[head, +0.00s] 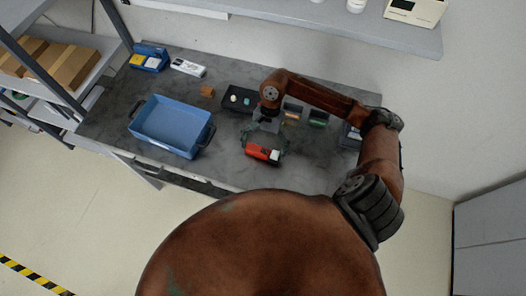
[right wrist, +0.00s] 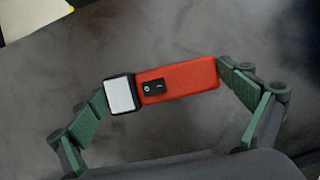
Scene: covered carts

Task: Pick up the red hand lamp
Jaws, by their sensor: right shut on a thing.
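The red hand lamp (head: 258,152) lies at the front part of the grey table in the head view, with a white lens at its right end. In the right wrist view the lamp (right wrist: 190,80) shows its red body, a black switch patch and a black-framed white lens. My right gripper (head: 266,146) is around it, and its green finger pads (right wrist: 168,90) are shut on the lamp's two ends. I cannot tell whether the lamp is clear of the table. My left gripper is not in view.
A blue tray (head: 134,125) stands left of the lamp. Behind are a dark tray (head: 228,103) with small items, a small brown block (head: 208,90), a white box (head: 188,68) and a blue bin (head: 148,53). A shelf (head: 300,22) overhangs the back.

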